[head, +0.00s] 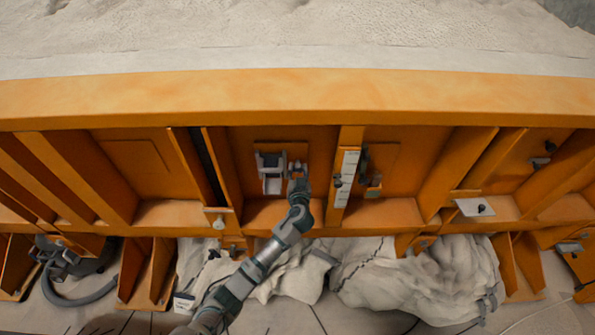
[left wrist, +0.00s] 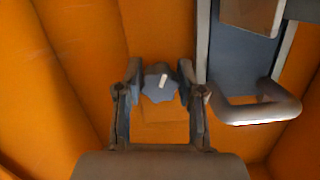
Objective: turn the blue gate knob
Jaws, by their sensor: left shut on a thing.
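The blue gate knob (left wrist: 159,85) shows in the left wrist view as a grey-blue lobed knob with a white mark on its face. It sits between the two fingers of my left gripper (left wrist: 160,98), which is shut on it. In the head view my left gripper (head: 297,178) reaches into the orange bay, just right of a grey bracket assembly. The knob is too small and covered to make out in that view. My right gripper does not show in either view.
A grey handle (left wrist: 258,110) on a blue-grey plate (left wrist: 235,65) stands close right of my gripper. Orange ribs (head: 435,180) divide the bays. A white scale strip (head: 346,175) is to the right. Pale sand (head: 300,35) lies above the orange rim (head: 300,95).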

